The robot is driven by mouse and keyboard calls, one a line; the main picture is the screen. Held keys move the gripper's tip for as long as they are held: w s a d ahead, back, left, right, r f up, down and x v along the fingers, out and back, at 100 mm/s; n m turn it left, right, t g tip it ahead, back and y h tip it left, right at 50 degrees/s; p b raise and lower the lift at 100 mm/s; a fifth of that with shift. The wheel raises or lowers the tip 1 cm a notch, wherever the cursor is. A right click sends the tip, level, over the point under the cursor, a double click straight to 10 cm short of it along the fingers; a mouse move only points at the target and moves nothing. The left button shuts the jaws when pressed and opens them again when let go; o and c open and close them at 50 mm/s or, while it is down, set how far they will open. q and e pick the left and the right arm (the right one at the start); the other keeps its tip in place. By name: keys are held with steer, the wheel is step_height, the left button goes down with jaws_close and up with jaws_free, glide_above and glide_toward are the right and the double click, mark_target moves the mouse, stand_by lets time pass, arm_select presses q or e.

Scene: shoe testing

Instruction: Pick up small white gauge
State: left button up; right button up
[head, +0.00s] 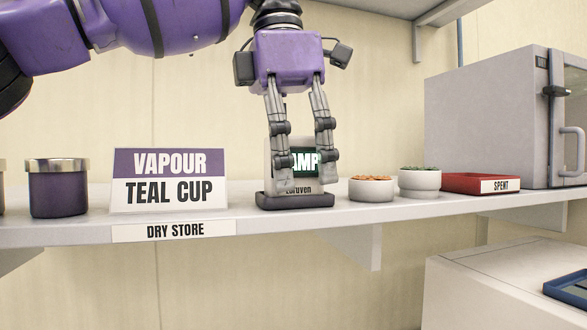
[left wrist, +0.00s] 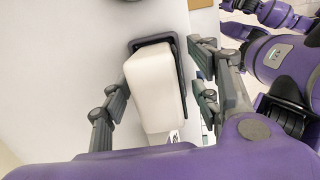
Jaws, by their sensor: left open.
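The small white gauge (head: 294,187) stands upright on a dark base (head: 294,201) on the shelf, with a dark green display partly hidden behind my fingers. My left gripper (head: 303,182) points down in front of and around it, open, with one finger toward each side. In the left wrist view the gauge's white body (left wrist: 157,88) lies between the two spread fingers, with a gap at the left finger. Whether the right finger touches it I cannot tell. My right gripper is not in view.
A sign (head: 169,181) and a purple tin (head: 57,188) stand to the left on the shelf (head: 400,206).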

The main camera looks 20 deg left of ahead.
arm_select(q)
steer(key=c, duration=1.3)
steer(key=shift+r, duration=0.15)
steer(key=shift+c, duration=0.2)
step_height(320, 180, up, 8)
steer(key=shift+d+r, duration=0.15)
steer(key=shift+r, duration=0.75)
